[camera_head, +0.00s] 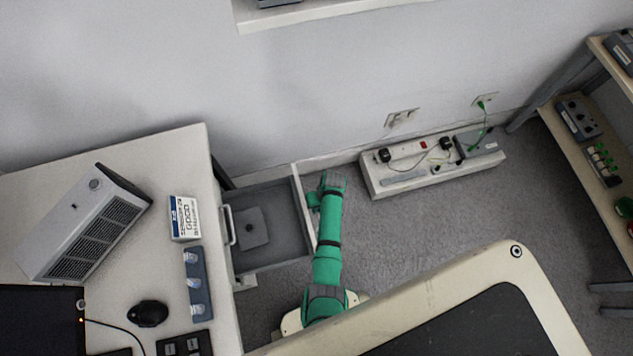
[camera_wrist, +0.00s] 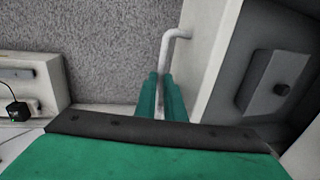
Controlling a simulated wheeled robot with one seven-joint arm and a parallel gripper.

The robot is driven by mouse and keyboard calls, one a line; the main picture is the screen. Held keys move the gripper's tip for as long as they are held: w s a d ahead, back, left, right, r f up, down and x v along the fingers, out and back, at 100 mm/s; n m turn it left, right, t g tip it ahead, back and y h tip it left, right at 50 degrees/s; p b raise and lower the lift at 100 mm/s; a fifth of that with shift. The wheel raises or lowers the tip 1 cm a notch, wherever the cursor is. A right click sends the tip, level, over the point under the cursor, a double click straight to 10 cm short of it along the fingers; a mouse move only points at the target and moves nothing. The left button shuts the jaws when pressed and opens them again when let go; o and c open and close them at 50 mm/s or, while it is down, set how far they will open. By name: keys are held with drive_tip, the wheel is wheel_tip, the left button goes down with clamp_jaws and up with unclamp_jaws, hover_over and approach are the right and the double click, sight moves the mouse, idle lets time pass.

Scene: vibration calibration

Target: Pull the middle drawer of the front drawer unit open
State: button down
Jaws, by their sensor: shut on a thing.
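A grey drawer (camera_head: 280,198) stands out from beneath the desk, open at the top. Its white front panel (camera_head: 304,210) faces right. A flat grey piece with a dark knob (camera_head: 254,229) lies inside. The wrist view shows the drawer's front (camera_wrist: 207,62) and a white bar handle (camera_wrist: 170,43). My gripper (camera_wrist: 161,78) is shut on the handle, its green fingers on either side of it. In the head view my green arm hides the handle. A second handle (camera_head: 230,226) is on the closed drawer above, at the desk's edge.
A white power strip block (camera_head: 400,184) sits by the wall. Grey carpet (camera_head: 430,222) right of my arm is clear.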

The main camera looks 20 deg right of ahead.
drive_tip(key=shift+d, duration=0.35)
drive_tip(key=c, duration=1.8)
unclamp_jaws()
drive_tip(key=shift+c, duration=0.2)
drive_tip(key=shift+r, duration=0.1)
wheel_tip(320, 180, up, 10)
drive_tip(key=d, duration=0.2)
drive_tip(key=shift+s+r, duration=0.2)
drive_tip(key=shift+r, duration=0.05)
